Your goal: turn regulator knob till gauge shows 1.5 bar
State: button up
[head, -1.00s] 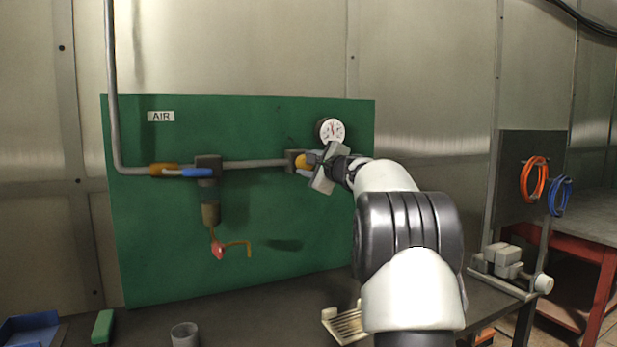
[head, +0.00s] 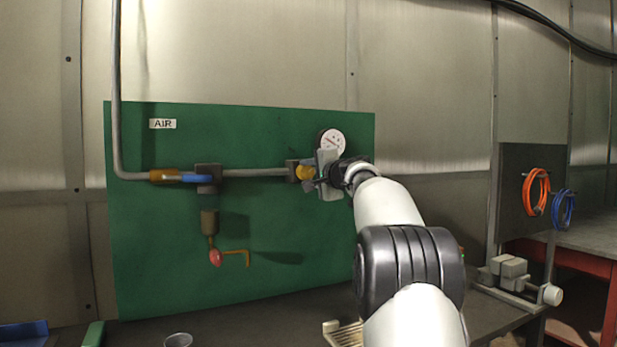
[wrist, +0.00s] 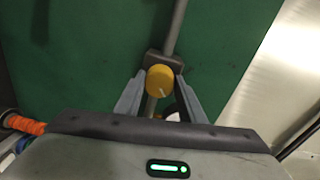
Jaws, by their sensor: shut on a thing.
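The yellow regulator knob (head: 304,172) sits at the right end of the grey pipe on the green panel. My gripper (head: 316,173) is shut on it from the right. In the wrist view the knob (wrist: 159,79) lies between my two grey fingers, with a pale mark on its face. The round white gauge (head: 332,141) is just above my gripper, its lower edge close to the fingers. Its dark needle lies at a slant, but the scale is too small to read. In the wrist view the gauge is mostly hidden behind my gripper.
A blue-handled valve (head: 188,178) and a red-tipped drain lever (head: 215,258) are left of the knob on the panel (head: 150,260). A clear cup (head: 178,340) stands on the bench below. Orange (head: 536,193) and blue (head: 563,208) hoses hang at right.

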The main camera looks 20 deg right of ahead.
dwell(0.4)
jog(key=o, duration=1)
jog(key=shift+o, duration=0.2)
jog(key=s+b, duration=0.2)
jog(key=s, duration=1.5)
jog(key=shift+s+d+r+b, duration=0.2)
jog(key=shift+d+r+b, duration=0.15)
jog(key=shift+r, duration=0.1)
jog(key=shift+a, duration=0.1)
